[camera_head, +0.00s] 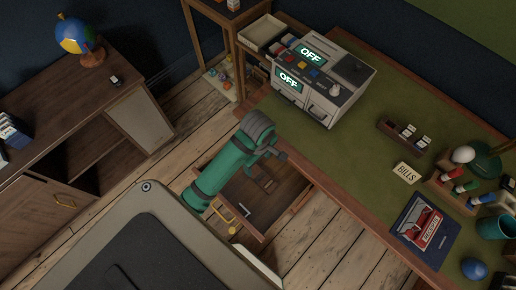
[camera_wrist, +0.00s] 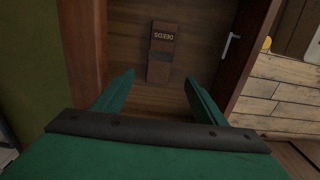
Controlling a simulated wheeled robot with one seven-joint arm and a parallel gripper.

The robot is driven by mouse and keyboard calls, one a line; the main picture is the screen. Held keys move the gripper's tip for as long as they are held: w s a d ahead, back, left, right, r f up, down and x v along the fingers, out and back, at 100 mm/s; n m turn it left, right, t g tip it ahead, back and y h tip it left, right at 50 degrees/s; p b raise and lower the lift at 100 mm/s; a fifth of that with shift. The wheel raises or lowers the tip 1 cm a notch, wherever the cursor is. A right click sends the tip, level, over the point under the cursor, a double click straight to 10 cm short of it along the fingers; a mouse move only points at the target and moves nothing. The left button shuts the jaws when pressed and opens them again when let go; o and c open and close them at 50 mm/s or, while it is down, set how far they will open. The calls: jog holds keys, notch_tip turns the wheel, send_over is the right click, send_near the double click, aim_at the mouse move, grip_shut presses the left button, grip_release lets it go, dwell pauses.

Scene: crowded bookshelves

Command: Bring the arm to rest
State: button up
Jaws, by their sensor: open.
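My arm, green with a dark joint, reaches from my base over an open drawer (camera_head: 247,190) below the green-topped desk. My gripper (camera_wrist: 158,88) is open, its two green fingers spread apart over the drawer. Nothing is between the fingers. In the wrist view, a brown box labelled "DEEDS" (camera_wrist: 163,42) lies on the drawer floor just beyond the fingertips. In the head view my gripper's fingers are small and partly hidden by the wrist.
The desk (camera_head: 352,165) carries a grey machine with "OFF" screens (camera_head: 318,78), a "BILLS" card (camera_head: 406,173), a blue folder (camera_head: 424,226) and a blue ball (camera_head: 474,268). A wooden cabinet (camera_head: 75,105) with a globe (camera_head: 78,40) stands left. Plank floor (camera_head: 180,140) lies between.

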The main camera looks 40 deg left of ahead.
dwell(0.5)
jog(key=s+a+f+m+t+y, duration=0.2)
jog(key=a+f+m+t, duration=0.15)
jog(key=m, duration=0.25)
jog(key=s+d+m+t, duration=0.5)
jog(key=s+d+m, duration=0.1)
jog(key=s+d+r+m+t+h, duration=0.1)
jog(key=s+d+r+m+t, duration=0.1)
jog(key=d, duration=0.6)
jog(key=s+d+r+m+t+h, duration=0.1)
jog(key=s+d+r+m+t, duration=0.1)
jog(key=s+d+r, duration=0.2)
jog(key=d+r, duration=0.3)
jog(key=shift+d+r+t, duration=0.25)
jog(key=shift+d+t, duration=0.1)
jog(key=shift+d, duration=0.05)
jog(key=d+r, duration=0.1)
jog(key=r, duration=0.1)
jog(key=d+r+t, duration=0.1)
jog(key=d, duration=0.1)
jog(key=d+r+m+t, duration=0.1)
jog(key=r, duration=0.1)
jog(key=shift+s+d+r, duration=0.15)
jog(key=shift+s+r, duration=0.15)
jog(key=shift+s, duration=0.05)
jog(key=shift+c, duration=0.2)
